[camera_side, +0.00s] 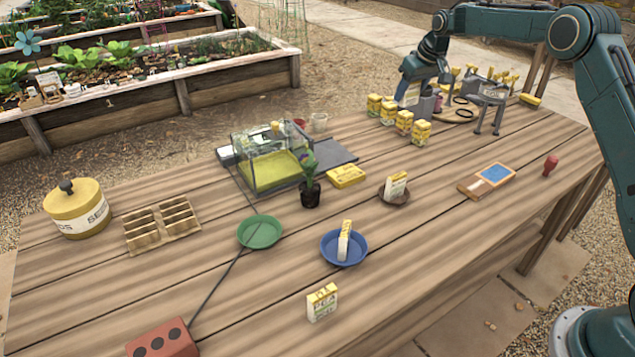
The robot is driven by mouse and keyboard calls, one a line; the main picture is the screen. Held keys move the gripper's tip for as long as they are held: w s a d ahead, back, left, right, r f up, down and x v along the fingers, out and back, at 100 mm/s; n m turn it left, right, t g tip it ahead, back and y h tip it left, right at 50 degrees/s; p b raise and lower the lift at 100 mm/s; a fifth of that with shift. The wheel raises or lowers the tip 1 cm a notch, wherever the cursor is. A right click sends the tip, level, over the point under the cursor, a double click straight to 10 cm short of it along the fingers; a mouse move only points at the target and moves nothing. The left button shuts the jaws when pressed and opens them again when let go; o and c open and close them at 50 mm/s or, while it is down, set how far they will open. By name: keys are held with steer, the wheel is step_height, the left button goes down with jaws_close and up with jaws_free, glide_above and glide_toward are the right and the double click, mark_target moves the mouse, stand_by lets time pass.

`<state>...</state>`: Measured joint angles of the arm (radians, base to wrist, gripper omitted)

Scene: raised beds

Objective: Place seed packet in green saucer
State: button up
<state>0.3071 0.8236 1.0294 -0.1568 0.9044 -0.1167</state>
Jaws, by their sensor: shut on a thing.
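The green saucer (260,233) lies empty on the middle of the wooden table. My gripper (408,92) is at the far right of the table, shut on a small pale packet-like thing (411,96), beside a row of yellow-and-white boxes. The arm partly hides it, so its details are unclear. Other seed packets stand elsewhere: one (344,241) in the blue saucer (364,246), one (396,184) in a brown saucer (382,195), and one (322,302) upright on the bare table at the front.
A potted seedling (310,190) and a clear propagator box (268,165) stand behind the green saucer. A yellow tin (77,210) and a seed tray (162,226) are at left, a brick (162,340) in front. Yellow boxes (404,122) crowd my gripper. The table between saucers is clear.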

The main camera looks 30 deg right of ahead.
steer(key=w+a, duration=0.3)
steer(key=a, duration=1.1)
glide_above(257, 231)
steer(key=s, duration=0.2)
steer(key=shift+n, duration=0.3)
step_height(257, 231, down, 15)
steer(key=shift+w+r, duration=0.1)
steer(key=shift+w, duration=0.05)
steer(key=shift+f, duration=2.2)
steer(key=shift+f, duration=0.15)
steer(key=o, duration=0.7)
steer(key=shift+c, duration=0.2)
